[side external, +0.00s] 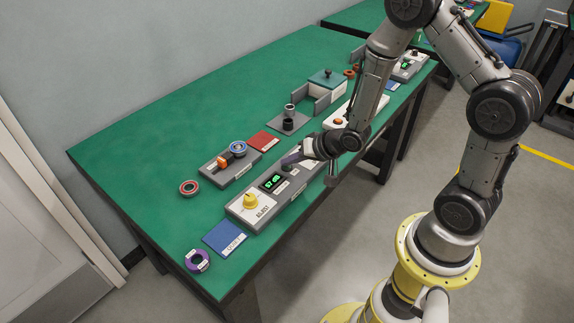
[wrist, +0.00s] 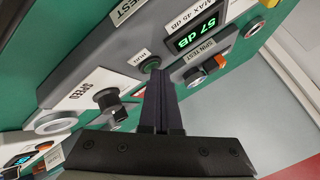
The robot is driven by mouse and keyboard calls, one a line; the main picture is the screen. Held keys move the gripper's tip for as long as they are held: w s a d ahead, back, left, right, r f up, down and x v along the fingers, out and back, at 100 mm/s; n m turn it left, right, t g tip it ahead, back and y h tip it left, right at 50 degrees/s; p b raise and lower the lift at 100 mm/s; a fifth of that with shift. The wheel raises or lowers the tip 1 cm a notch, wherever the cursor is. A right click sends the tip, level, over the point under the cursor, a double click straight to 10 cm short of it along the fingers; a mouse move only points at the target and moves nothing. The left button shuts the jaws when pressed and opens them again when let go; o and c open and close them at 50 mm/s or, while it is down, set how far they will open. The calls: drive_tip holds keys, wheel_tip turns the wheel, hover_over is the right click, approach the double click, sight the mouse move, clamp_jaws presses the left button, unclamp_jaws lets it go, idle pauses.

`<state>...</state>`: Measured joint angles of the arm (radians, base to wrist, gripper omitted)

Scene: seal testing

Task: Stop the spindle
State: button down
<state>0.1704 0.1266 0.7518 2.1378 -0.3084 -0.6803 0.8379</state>
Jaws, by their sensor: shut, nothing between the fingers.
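The grey control panel (side external: 262,205) lies on the green table, with a yellow knob and a green-lit display (side external: 272,182). In the wrist view the display (wrist: 194,43) reads 57 dB, under a MAX 45 dB label. A dark green round button (wrist: 152,65) and a black SPEED knob (wrist: 108,98) show beside it. My gripper (side external: 290,159) is shut and empty over the panel; its fingertips (wrist: 157,74) are right by the green button and partly cover it. I cannot tell whether they touch. The spin test unit (side external: 228,166) has an orange part and a blue ring.
Behind the panel are a red mat (side external: 263,140) and a black-and-grey stack (side external: 288,118). A blue mat (side external: 224,238), a purple ring (side external: 197,260) and a red ring (side external: 189,187) lie at the near end. The table's left middle is clear.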

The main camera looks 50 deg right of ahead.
drive_tip(key=shift+r, duration=0.8)
drive_tip(key=shift+r, duration=0.1)
drive_tip(key=shift+r, duration=2.4)
drive_tip(key=shift+a, duration=0.1)
